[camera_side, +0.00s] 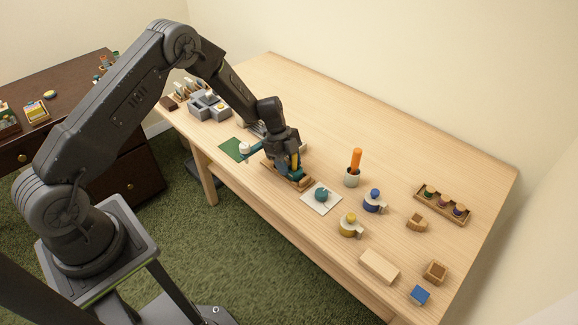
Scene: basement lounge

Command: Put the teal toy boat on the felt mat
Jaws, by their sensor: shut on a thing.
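My gripper (292,168) is low over a wooden tray (300,184) near the table's front edge. It is shut on a small teal thing, which looks like the toy boat (293,173); the fingers hide most of it, and I cannot tell whether it touches the tray. A dark green flat square, which looks like the felt mat (229,146), lies to the left of my gripper at the front edge.
A round teal thing (321,194) sits on a white square (315,205) just right of the tray. An orange-handled tool stands in a cup (351,178). Blue (371,206) and yellow (347,230) mugs stand further right. Grey containers (209,108) are at back left. The table's back middle is clear.

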